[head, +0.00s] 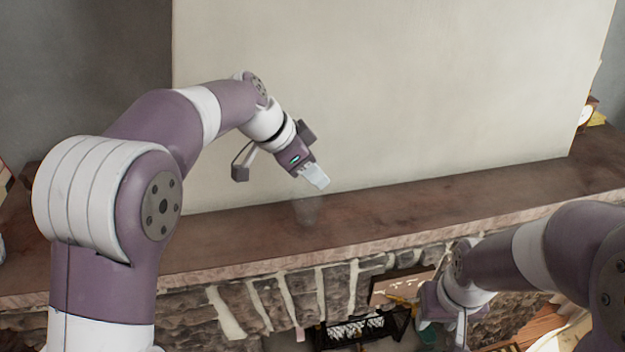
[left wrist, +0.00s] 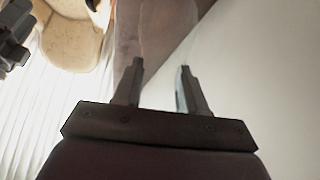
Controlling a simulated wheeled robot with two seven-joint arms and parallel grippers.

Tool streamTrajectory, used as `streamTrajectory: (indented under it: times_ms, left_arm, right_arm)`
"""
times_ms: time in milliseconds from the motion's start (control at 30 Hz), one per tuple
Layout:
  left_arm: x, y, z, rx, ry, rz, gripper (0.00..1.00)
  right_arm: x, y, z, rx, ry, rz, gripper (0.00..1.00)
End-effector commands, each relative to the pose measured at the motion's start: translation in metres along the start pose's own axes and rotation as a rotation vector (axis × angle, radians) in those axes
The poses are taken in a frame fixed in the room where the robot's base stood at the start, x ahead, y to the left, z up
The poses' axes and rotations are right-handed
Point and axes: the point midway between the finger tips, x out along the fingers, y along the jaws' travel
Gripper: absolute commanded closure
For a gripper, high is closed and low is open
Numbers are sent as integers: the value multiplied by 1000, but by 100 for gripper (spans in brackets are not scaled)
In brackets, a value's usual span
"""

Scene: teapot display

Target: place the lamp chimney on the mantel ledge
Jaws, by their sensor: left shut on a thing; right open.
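The lamp chimney (head: 306,210) is clear glass and shows only faintly in the head view, just below my left gripper (head: 313,180). My left gripper is shut on it, over the mantel ledge (head: 420,210), a long dark brown shelf. The chimney's lower end appears at or close to the ledge surface; I cannot tell whether it touches. In the left wrist view, the faint glass (left wrist: 158,35) extends beyond the two fingertips of my left gripper (left wrist: 160,68). My right gripper (head: 440,312) is low, in front of the stone face below the ledge, and open.
A pale wall panel (head: 400,90) rises right behind the ledge. A small clock (head: 586,115) and other items stand at the ledge's far right end. The ledge right of the chimney is bare. Below are stonework (head: 245,305) and a dark metal rack (head: 360,328).

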Motion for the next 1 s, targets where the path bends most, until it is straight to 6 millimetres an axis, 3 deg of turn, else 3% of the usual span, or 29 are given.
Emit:
streamTrajectory:
  times_ms: [67,467,500,567,867,1000]
  left_arm:
    - [7,1,5,-3,-4,3,100]
    - [16,1,10,-2,-2,1,100]
    - [16,1,10,-2,-2,1,56]
    - [14,1,9,-2,-2,1,36]
    - [13,1,8,-2,-3,1,34]
    - [-4,0,7,-3,-1,-2,34]
  right_arm:
    - [-9,0,-2,0,2,0,57]
    - [-3,0,-1,0,2,0,57]
    - [-3,0,-1,0,2,0,57]
    - [-4,0,-1,0,2,0,57]
    - [-6,0,-1,0,2,0,57]
    - [-9,0,-2,0,2,0,57]
